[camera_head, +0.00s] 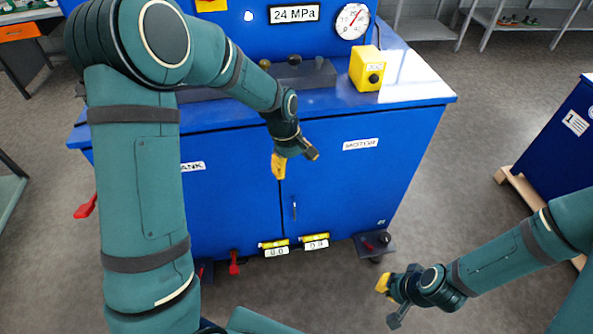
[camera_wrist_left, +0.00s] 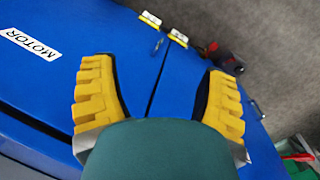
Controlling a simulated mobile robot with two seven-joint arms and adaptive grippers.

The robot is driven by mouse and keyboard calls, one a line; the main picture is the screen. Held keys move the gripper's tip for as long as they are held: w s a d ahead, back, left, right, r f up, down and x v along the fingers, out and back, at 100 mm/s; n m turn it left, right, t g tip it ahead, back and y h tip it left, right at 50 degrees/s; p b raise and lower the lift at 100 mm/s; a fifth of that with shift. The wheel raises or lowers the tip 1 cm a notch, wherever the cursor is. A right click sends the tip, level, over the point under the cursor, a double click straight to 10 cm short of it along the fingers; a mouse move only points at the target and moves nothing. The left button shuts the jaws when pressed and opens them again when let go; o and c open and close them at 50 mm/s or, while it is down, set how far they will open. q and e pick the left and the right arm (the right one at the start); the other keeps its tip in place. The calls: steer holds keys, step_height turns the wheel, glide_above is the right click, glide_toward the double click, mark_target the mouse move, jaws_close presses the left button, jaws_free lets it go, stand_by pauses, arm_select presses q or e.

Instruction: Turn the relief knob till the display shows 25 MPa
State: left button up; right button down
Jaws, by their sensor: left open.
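The display (camera_head: 294,14) on the blue machine (camera_head: 345,190) reads 24 MPa. A round dial gauge (camera_head: 352,21) with a red needle sits beside it. Several small dark knob-like parts (camera_head: 294,60) stand on the machine top; I cannot tell which is the relief knob. My right gripper (camera_head: 387,302) is open and empty over the floor.
A yellow box (camera_head: 367,68) with a black button stands on the machine top at right. Two yellow-topped counters (camera_head: 314,241) and a red handle (camera_head: 234,263) sit along the bottom. Another blue cabinet (camera_head: 560,140) stands at right. Grey floor (camera_head: 470,120) lies open between.

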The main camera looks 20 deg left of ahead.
arm_select(q)
steer(key=shift+s+d+f, duration=0.2)
steer(key=shift+f, duration=0.2)
steer(key=shift+s+d+f, duration=0.15)
steer(key=shift+s+f, duration=0.05)
steer(key=shift+f, duration=0.15)
steer(key=s+d+f+m+h+b, duration=0.1)
steer(key=s+d+f+m, duration=0.3)
steer(key=s+f, duration=0.4)
steer(key=s+d+f+m+t+h, duration=0.1)
steer(key=s+d+f+m, duration=0.3)
steer(key=s+f, duration=0.4)
steer(key=shift+s+d+f+b, duration=0.4)
steer(key=shift+d+f, duration=0.05)
steer(key=shift+d, duration=0.35)
